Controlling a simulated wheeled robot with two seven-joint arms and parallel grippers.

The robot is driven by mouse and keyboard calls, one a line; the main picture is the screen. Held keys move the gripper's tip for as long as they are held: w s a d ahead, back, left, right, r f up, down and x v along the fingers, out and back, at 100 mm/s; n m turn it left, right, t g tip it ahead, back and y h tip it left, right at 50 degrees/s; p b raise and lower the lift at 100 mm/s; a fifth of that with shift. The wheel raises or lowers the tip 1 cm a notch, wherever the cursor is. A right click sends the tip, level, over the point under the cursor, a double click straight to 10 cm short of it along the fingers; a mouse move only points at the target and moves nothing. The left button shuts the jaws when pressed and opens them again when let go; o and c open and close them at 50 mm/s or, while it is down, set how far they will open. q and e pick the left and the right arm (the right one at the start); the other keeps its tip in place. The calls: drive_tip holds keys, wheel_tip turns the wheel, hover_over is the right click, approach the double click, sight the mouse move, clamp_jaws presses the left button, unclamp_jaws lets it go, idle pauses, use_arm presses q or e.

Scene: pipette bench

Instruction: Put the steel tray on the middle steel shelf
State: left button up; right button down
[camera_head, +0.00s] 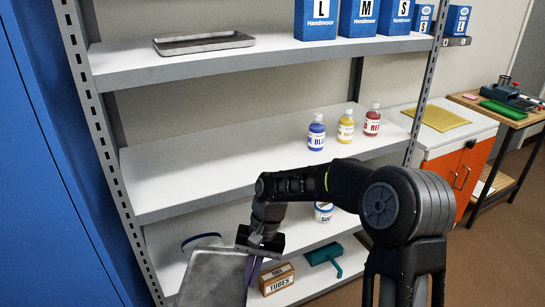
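A grey steel tray (213,277) hangs tilted in front of the bottom shelf, partly cut off by the lower picture edge. My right gripper (252,266) points down at its right edge and appears shut on it; the fingertips are partly hidden. The middle steel shelf (190,177) is above the tray and gripper. Its left and centre are bare; blue (316,134), yellow (346,127) and red (372,121) bottles stand toward its right. Another shallow steel tray (204,43) lies on the upper shelf. My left gripper is not in view.
The bottom shelf holds a tubes box (277,279), a green tool (324,255), a white tub (323,211) and a blue-rimmed clear item (202,241) behind the held tray. A perforated shelf post (104,150) stands at the left, beside a blue cabinet (50,170).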

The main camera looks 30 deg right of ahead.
drive_tip(key=r, duration=0.1)
drive_tip(key=w+r, duration=0.1)
drive_tip(key=r, duration=0.3)
drive_tip(key=shift+w+a+r, duration=0.1)
drive_tip(key=shift+w+a, duration=0.05)
drive_tip(key=shift+a, duration=0.2)
drive_tip(key=w+d+r+m+t+h, duration=0.1)
drive_tip(key=r+m, duration=0.3)
drive_tip(key=m, duration=0.6)
drive_tip(key=w+d+r+m+t+h, duration=0.2)
drive_tip(key=d+r+m+t, duration=0.1)
drive_tip(key=m, duration=0.8)
drive_tip(key=shift+w+r+t+h, duration=0.3)
drive_tip(key=shift+r+t, duration=0.05)
drive_tip(key=shift+t, duration=0.35)
